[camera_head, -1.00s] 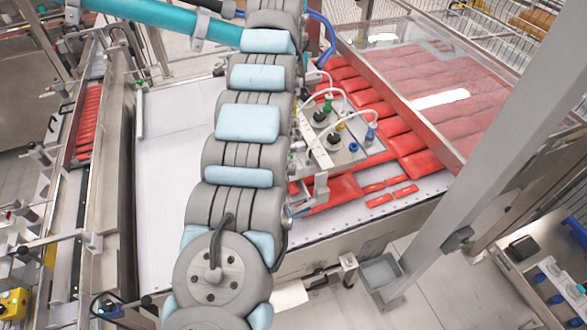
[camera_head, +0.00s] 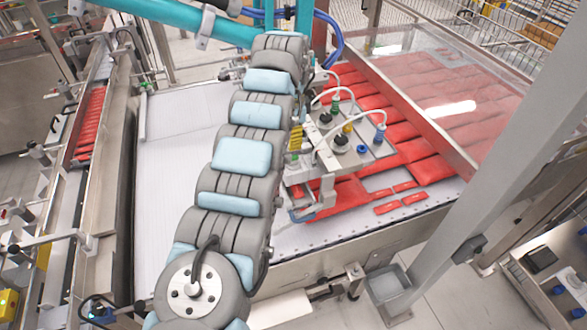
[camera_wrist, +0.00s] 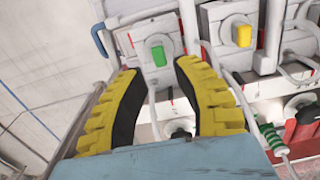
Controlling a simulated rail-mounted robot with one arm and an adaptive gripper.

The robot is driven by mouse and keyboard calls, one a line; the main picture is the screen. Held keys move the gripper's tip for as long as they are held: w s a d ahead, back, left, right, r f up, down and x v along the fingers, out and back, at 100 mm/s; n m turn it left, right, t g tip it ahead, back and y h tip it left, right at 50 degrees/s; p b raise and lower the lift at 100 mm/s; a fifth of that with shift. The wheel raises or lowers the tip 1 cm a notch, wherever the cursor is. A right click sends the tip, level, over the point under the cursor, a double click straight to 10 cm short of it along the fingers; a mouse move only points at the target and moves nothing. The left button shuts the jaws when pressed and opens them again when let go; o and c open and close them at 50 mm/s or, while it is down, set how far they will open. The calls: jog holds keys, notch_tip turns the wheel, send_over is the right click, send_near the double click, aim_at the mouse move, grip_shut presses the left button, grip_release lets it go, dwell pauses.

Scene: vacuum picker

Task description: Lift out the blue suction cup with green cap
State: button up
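My gripper (camera_wrist: 158,68) has two yellow-ribbed fingers spread apart with nothing between them. Past the fingertips, a green piece (camera_wrist: 158,55) sits on a white block, roughly centred between them. A yellow piece (camera_wrist: 243,35) on a similar block is to its right. In the head view, a green-capped fitting (camera_head: 335,104) stands on the grey picker plate (camera_head: 368,153), with a yellow one (camera_head: 347,128) nearby. Blue cups (camera_head: 380,132) are on the plate's right side. I cannot make out a blue cup under the green cap. My arm partly hides my gripper in the head view.
White hoses (camera_head: 325,94) loop over the plate. Red packs (camera_head: 410,150) lie beneath and beyond it, beside a clear guard (camera_head: 440,75). A green-and-white spring (camera_wrist: 272,138) is right of my fingers. The white belt (camera_head: 170,190) left of my arm is clear.

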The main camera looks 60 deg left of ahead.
aim_at(293, 156)
jog(key=shift+w+d+f+p, duration=0.15)
jog(key=shift+f+p, duration=0.25)
jog(key=shift+f, duration=1.45)
jog(key=shift+w+d+f+p, duration=0.1)
jog(key=shift+f+p, duration=0.3)
jog(key=shift+f, duration=1.4)
jog(key=shift+a, duration=0.1)
grip_shut()
